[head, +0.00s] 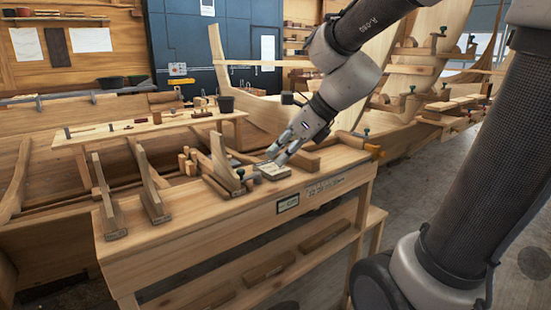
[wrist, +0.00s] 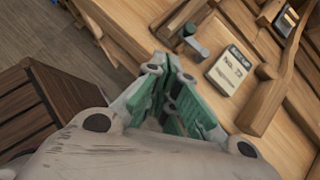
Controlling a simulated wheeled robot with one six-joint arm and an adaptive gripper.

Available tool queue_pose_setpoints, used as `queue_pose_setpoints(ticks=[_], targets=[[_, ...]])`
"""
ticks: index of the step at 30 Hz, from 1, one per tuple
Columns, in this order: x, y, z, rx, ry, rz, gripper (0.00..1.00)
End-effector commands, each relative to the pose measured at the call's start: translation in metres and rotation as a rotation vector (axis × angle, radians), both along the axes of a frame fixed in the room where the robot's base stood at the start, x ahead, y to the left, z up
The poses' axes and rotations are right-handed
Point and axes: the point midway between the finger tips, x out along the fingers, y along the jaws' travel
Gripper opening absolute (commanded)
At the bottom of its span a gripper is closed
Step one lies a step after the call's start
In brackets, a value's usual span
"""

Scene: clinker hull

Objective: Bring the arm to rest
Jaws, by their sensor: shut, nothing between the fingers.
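My gripper (head: 279,157) hangs at the end of my bent arm, over the right part of the wooden workbench (head: 240,215). Its fingers point down and to the left, close above a small labelled block (head: 272,171) on the bench top. I cannot tell whether they touch it. In the wrist view the green-padded fingers (wrist: 178,98) are together with nothing between them. The wrist view also shows a labelled block (wrist: 230,70) beyond the fingers, apart from them.
Curved wooden frames (head: 152,185) stand on the bench to the left of my gripper. A clamp with an orange handle (head: 362,144) sits at the bench's right end. A plank hull (head: 35,175) lies behind. Grey floor (head: 430,180) is open to the right.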

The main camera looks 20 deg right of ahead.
Motion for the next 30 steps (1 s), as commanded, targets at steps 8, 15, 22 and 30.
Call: queue_pose_setpoints(ticks=[8, 15, 22, 30], targets=[[0.0, 0.0, 0.0, 0.0, 0.0, 0.0, 0.0], [0.0, 0.0, 0.0, -0.026, -0.026, 0.045, 0.0], [-0.021, -0.016, -0.019, -0.352, -0.217, 0.568, 0.0], [-0.093, -0.069, -0.036, -0.868, -0.457, 1.549, 0.0]])
